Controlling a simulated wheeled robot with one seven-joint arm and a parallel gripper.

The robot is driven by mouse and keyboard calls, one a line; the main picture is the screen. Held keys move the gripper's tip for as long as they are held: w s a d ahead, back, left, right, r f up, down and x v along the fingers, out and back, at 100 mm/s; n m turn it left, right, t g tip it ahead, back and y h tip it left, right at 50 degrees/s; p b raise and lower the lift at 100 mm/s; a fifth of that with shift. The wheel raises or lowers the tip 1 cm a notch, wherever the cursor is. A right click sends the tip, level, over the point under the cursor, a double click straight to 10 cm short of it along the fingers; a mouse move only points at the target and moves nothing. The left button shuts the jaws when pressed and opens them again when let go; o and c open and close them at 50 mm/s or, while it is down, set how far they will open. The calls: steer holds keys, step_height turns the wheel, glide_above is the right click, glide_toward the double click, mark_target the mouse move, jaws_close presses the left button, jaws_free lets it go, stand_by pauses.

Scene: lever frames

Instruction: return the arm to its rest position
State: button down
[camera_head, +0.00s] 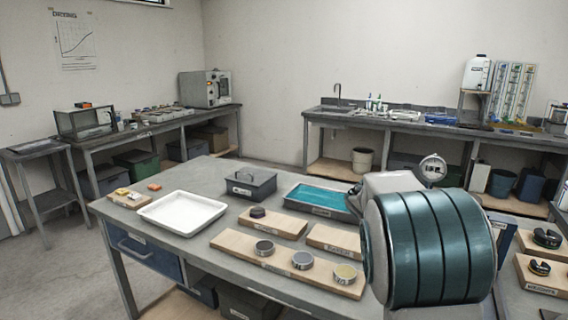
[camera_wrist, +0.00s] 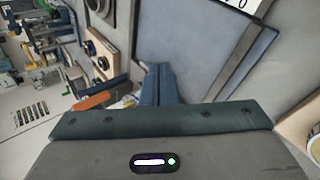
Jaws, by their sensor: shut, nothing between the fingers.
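My arm fills the right front of the head view, with a large ribbed teal joint (camera_head: 435,248) in front of the table's right end. My gripper is hidden behind it there. In the wrist view my gripper (camera_wrist: 160,72) shows as narrow blue-grey fingers beyond the dark mounting bar. The fingers are together and nothing is held between them. The wrist view is turned on its side, with table items beyond the fingers.
The grey worktable (camera_head: 215,185) holds a white tray (camera_head: 182,212), a dark lidded box (camera_head: 250,187), a teal-lined tray (camera_head: 318,198) and a wooden board (camera_head: 225,243) with round pieces. A round dial (camera_head: 433,168) stands behind my arm. Benches line the walls; open floor lies left.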

steer(key=s+a+r+t+y+p, duration=0.1)
steer(key=s+a+t+y+p, duration=0.1)
steer(key=s+a, duration=0.6)
steer(key=s+a+r+n+t+y+p, duration=0.1)
steer(key=s+a+r+t+y+p, duration=0.1)
steer(key=s+a+y, duration=0.5)
steer(key=shift+s+a+t+p, duration=0.5)
steer(key=shift+s+a+p, duration=0.55)
steer(key=shift+s, duration=1.75)
